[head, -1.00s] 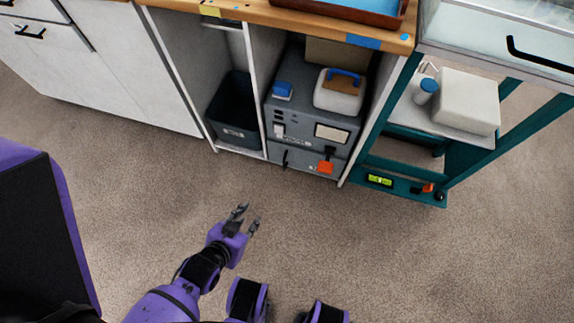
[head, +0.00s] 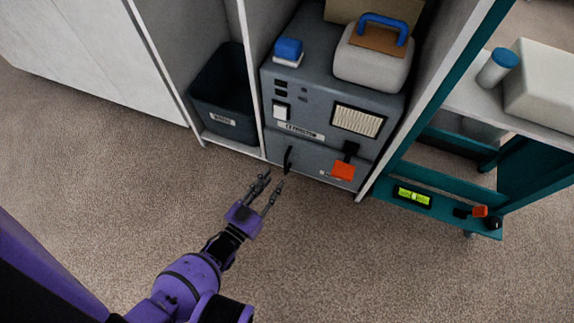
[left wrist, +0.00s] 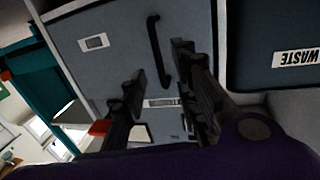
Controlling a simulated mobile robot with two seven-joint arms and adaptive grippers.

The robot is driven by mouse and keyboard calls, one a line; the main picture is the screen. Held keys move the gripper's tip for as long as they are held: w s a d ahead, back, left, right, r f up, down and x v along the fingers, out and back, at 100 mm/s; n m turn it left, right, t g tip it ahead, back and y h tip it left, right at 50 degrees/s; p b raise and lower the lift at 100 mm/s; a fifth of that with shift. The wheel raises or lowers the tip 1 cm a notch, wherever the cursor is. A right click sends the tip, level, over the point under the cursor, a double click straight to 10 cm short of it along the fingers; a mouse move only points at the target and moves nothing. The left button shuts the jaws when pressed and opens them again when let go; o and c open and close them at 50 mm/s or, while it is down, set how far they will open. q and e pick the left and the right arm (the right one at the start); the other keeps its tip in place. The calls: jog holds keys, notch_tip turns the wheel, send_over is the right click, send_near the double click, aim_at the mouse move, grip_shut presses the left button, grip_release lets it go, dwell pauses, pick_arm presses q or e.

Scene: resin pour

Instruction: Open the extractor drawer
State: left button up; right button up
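The grey extractor (head: 318,110) stands in a low cabinet bay. Its drawer (head: 310,168) is the lower front panel and looks closed, flush with the body. A black bar handle (head: 288,160) is at the drawer's left end. An orange tag (head: 344,170) and a black latch-like piece (head: 350,149) are at its right. My left gripper (head: 272,180) is open and empty, just in front of the handle. In the left wrist view, the handle (left wrist: 158,50) appears between the open fingers (left wrist: 159,66), apart from them. My right gripper is out of view.
A dark waste bin (head: 226,100) stands left of the extractor behind a thin divider. A white canister with a blue handle (head: 372,60) and a blue-capped item (head: 288,50) sit on top. A teal cart (head: 440,205) stands at right. The carpet in front is clear.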

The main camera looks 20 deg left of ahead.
aim_at(285, 166)
pick_arm(q)
jog(key=w, duration=0.2)
jog(key=w+d+b, duration=0.1)
jog(key=w, duration=0.2)
jog(key=w+r+b, duration=0.1)
jog(key=w, duration=0.1)
jog(key=shift+w+d, duration=0.4)
grip_shut()
